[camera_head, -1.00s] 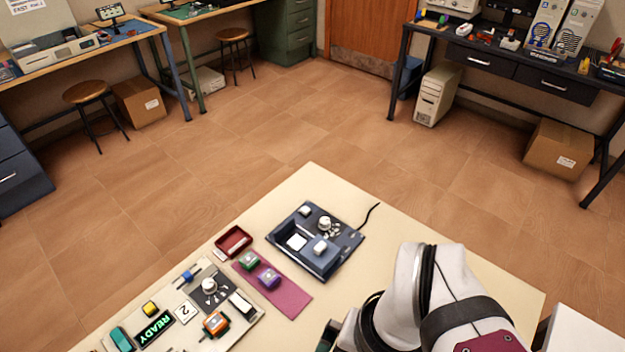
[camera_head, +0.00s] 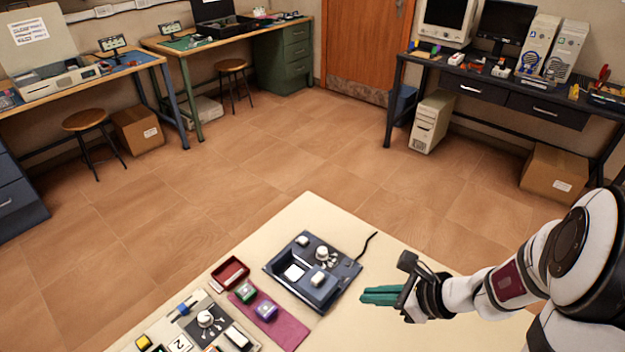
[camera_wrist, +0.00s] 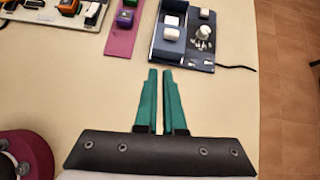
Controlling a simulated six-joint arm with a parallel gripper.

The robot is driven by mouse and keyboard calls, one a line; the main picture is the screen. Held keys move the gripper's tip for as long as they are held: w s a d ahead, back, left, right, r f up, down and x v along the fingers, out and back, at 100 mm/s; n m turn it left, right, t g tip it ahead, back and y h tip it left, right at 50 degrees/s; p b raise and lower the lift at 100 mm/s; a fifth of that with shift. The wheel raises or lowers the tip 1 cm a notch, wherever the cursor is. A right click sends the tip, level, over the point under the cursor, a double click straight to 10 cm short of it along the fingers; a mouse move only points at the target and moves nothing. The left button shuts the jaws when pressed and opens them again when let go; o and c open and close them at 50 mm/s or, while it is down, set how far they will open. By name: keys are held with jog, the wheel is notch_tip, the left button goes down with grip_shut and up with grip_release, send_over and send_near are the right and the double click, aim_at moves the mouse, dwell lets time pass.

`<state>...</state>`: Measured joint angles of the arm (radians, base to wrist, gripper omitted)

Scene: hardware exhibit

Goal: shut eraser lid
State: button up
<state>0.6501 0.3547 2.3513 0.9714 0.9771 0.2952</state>
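A dark blue-grey device, apparently the eraser (camera_head: 330,262), sits near the far corner of the cream table. It has a recessed bay with a pale square inside, a round white knob (camera_head: 321,254) and a white block (camera_head: 317,280). I cannot tell which part is the lid. The device also shows at the top of the wrist view (camera_wrist: 196,62). My gripper (camera_head: 364,295) is to the right of the device, apart from it, pointing left in the head view. In the wrist view its green fingers (camera_wrist: 160,72) are nearly together, with a thin gap and nothing between them.
A red tray (camera_head: 230,272) and a panel with switches (camera_head: 185,325) are further left. A black cable (camera_head: 367,245) leaves the device's far side.

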aim_at(320, 283)
jog(key=shift+w+d+f+m, duration=0.25)
jog(key=shift+d+f+m, duration=0.35)
jog(key=shift+f, duration=0.05)
grip_shut()
jog(key=x, duration=1)
jog(key=shift+w, duration=0.1)
jog(key=shift+w+a+r, duration=0.15)
jog(key=shift+w+a, duration=0.75)
jog(key=shift+w, duration=0.1)
jog(key=shift+w+a, duration=0.4)
jog(key=shift+w, duration=0.05)
jog(key=w+a, duration=0.6)
jog(key=shift+r, duration=0.1)
jog(key=shift+a, duration=0.1)
